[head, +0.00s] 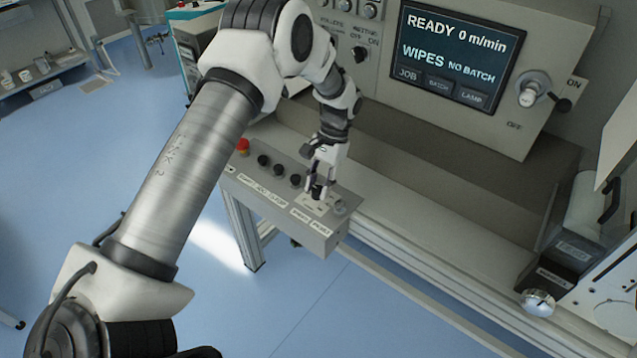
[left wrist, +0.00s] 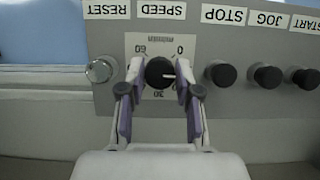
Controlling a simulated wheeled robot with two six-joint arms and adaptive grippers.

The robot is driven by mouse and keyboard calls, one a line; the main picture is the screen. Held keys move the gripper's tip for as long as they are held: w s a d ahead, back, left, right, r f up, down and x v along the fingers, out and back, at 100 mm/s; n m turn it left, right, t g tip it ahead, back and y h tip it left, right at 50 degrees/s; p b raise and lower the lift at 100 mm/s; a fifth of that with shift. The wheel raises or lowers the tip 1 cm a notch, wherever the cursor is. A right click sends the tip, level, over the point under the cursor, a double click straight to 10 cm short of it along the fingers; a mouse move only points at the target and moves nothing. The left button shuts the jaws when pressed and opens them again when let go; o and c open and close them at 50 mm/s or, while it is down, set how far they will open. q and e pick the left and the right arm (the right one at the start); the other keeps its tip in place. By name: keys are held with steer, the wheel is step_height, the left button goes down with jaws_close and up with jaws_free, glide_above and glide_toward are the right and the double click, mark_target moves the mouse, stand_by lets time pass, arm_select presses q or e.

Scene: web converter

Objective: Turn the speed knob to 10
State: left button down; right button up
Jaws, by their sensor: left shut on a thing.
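The speed knob (left wrist: 159,73) is a black round knob on a pale square dial plate under an upside-down SPEED label in the left wrist view. The plate is marked 60 at upper left, 0 at upper right and 30 at the bottom. The knob's white pointer line points right, a little below the 0 mark. My left gripper (left wrist: 160,84) has its two fingers on either side of the knob, shut on it. In the head view my left gripper (head: 318,187) reaches down to the right end of the control box (head: 270,208) and largely hides the knob. My right gripper is not in view.
Black buttons (left wrist: 221,74) labelled STOP, JOG and START stand right of the knob in the wrist view, a silver RESET button (left wrist: 101,69) left. A red button (head: 243,146) tops the box's far end. The screen (head: 455,52) reads READY 0 m/min.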

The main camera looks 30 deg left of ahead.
arm_select(q)
steer(key=shift+f, duration=0.1)
steer(key=c, duration=1.1)
jaws_free()
steer(key=o, duration=0.3)
steer(key=shift+w, duration=0.1)
steer(key=v, duration=1.2)
steer(key=shift+f, duration=0.1)
